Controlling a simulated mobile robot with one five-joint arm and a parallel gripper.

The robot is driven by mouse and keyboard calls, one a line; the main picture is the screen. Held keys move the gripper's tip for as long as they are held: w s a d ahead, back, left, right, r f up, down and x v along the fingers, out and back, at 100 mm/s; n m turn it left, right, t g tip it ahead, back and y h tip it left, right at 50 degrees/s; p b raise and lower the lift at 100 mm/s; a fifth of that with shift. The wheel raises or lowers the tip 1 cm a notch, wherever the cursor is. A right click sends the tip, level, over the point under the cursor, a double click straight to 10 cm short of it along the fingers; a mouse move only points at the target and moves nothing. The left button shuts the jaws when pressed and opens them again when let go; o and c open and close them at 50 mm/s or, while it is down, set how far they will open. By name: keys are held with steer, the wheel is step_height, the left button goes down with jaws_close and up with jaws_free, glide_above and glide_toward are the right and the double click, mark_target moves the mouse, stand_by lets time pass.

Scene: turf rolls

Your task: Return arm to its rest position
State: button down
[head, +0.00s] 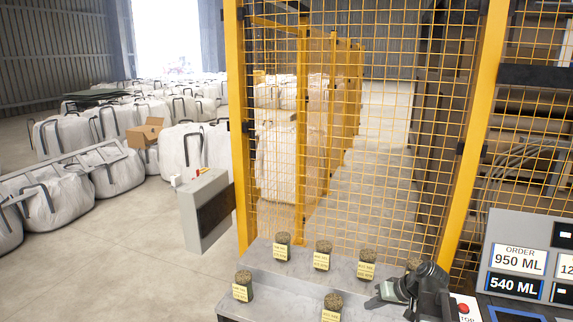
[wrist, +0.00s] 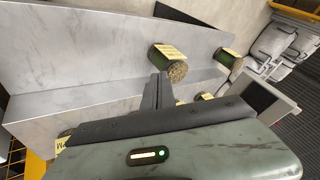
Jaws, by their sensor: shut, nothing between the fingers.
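My arm shows at the lower right of the head view, folded over the right end of a grey metal stepped stand (head: 290,291). My gripper (head: 382,296) is shut and empty. In the wrist view the dark fingers of my gripper (wrist: 158,88) are together, beside a turf roll (wrist: 168,62) but not gripping it. Several small green turf rolls with yellow labels stand on the stand, such as one at the back left (head: 282,246), one at the front left (head: 243,287) and one at the front middle (head: 332,307).
A yellow mesh fence (head: 345,130) rises behind the stand. A panel with an order display (head: 519,260) and a red stop button (head: 463,308) is at the right. A grey control box (head: 207,211) and white bulk bags (head: 68,135) stand left. Floor between is open.

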steer(key=s+a+f+n+g+h, duration=0.1)
steer(key=s+a+f+g, duration=0.15)
steer(key=a, duration=0.55)
steer(key=s+a+f+n+g+h, duration=0.1)
steer(key=s+a, duration=0.2)
steer(key=a, duration=0.5)
steer(key=s+d+f+m+g+h, duration=0.1)
steer(key=s+d+m+h, duration=0.1)
steer(key=s+d+h, duration=0.1)
steer(key=shift+s+d+m, duration=0.3)
steer(key=shift+s+d, duration=0.15)
steer(key=shift+s, duration=0.6)
steer(key=shift+g, duration=0.25)
stand_by(0.8)
